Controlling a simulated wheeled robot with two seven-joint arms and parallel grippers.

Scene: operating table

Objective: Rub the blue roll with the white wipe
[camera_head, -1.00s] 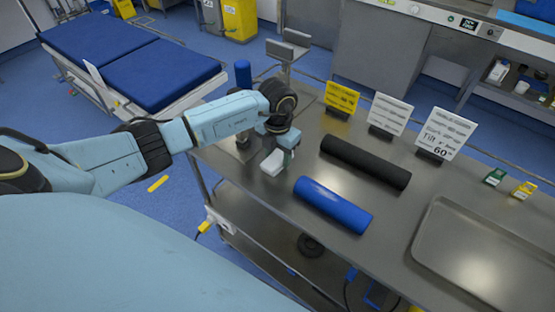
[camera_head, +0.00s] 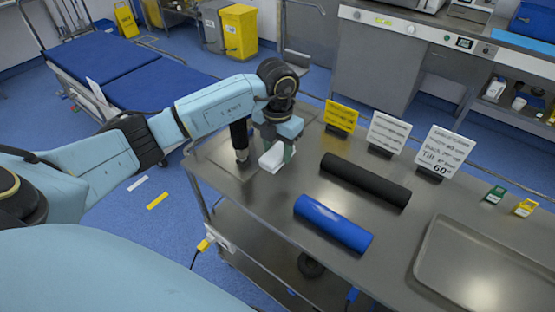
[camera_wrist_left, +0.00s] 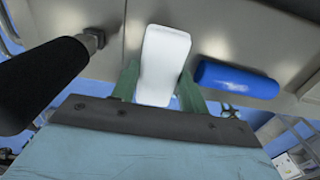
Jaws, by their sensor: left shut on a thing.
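The blue roll (camera_head: 333,223) lies on the metal table, near its front edge. It also shows in the left wrist view (camera_wrist_left: 236,78), to the right of the wipe. My left gripper (camera_head: 279,150) is shut on the white wipe (camera_head: 276,157) and holds it to the left of the blue roll, apart from it. In the left wrist view the white wipe (camera_wrist_left: 164,60) sits between the two green fingers (camera_wrist_left: 158,88). My right gripper is not in view.
A black roll (camera_head: 365,180) lies behind the blue roll. Several sign cards stand along the back, one yellow (camera_head: 341,116). A metal tray (camera_head: 425,245) lies at the right. Small green (camera_head: 495,195) and yellow (camera_head: 524,208) boxes stand behind it. A dark post (camera_head: 239,136) stands left of my gripper.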

